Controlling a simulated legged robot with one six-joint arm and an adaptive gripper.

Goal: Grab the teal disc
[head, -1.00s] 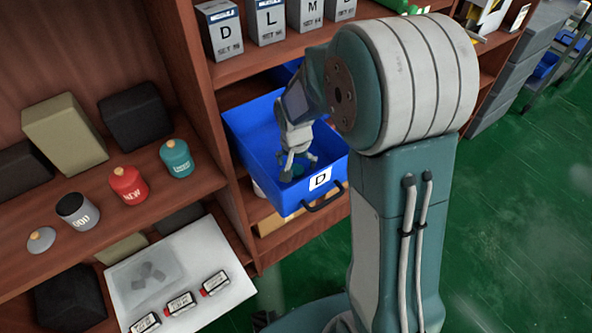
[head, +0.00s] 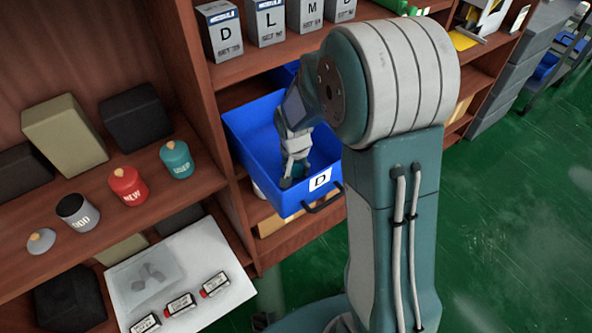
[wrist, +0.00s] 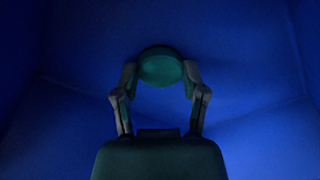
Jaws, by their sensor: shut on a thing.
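The teal disc (wrist: 160,67) lies between the two fingers of my gripper (wrist: 160,80) in the wrist view. The fingers touch its left and right sides, so my gripper is shut on it. In the head view my gripper (head: 293,178) reaches down into the blue bin (head: 250,125) labelled D. Only a small teal patch of the disc (head: 299,171) shows there, mostly hidden by the fingers. The wrist view is dark, and I cannot tell whether the disc touches the bin's floor.
The bin's walls surround my gripper, and its front handle (head: 323,199) faces out. Grey lettered boxes (head: 220,30) stand on the shelf above. A white board (head: 185,270) with small bottles lies below.

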